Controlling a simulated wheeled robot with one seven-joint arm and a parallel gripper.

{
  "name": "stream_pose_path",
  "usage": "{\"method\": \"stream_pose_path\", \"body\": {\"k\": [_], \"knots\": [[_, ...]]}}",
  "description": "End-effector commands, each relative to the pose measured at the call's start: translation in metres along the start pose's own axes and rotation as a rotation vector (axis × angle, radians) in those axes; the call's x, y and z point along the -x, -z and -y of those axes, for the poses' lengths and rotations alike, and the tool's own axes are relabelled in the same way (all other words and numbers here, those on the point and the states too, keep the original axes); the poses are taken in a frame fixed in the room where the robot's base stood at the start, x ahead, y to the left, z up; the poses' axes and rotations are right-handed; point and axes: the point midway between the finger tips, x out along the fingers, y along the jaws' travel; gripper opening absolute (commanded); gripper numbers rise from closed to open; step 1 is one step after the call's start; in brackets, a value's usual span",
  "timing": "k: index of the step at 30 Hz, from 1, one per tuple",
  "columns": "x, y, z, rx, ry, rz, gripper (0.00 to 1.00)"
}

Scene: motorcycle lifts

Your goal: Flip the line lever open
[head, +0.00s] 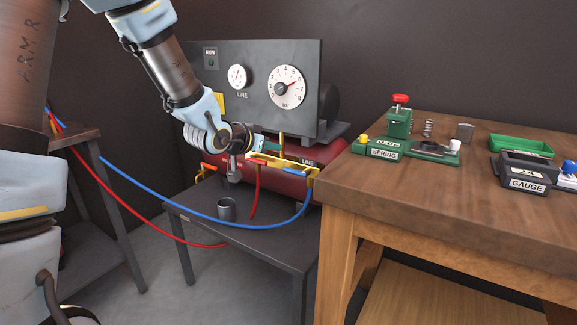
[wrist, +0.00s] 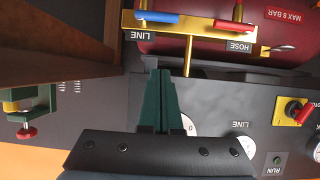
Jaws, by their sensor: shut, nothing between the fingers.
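The blue line lever (wrist: 158,17) lies lengthwise along a yellow manifold bar (wrist: 133,25), above the LINE label (wrist: 143,35) in the wrist view. In the head view the lever (head: 294,170) sits near the bar's right end. My gripper (wrist: 162,72) has its green fingers together and empty, pointing toward the bar beside a yellow post (wrist: 188,58). In the wrist view a gap shows between fingertips and lever. My gripper (head: 275,152) also shows in the head view, behind the bar, partly hidden by the wrist.
A red hose lever (wrist: 235,25) sits beside the line lever on the same bar. A red tank (head: 225,163) and gauge panel (head: 300,60) stand behind. Blue (head: 200,205) and red hoses droop in front. A wooden bench (head: 430,195) closes off the right; a cup (head: 226,209) stands below.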

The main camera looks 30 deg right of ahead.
Motion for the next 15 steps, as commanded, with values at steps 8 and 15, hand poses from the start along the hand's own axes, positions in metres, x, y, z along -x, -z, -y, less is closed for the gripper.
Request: {"method": "stream_pose_path", "body": {"k": [8,15], "knots": [[-0.014,0.0,0.001,0.0,0.0,0.002,0.0],[-0.059,-0.001,0.0,0.002,0.0,0.004,0.0]]}}
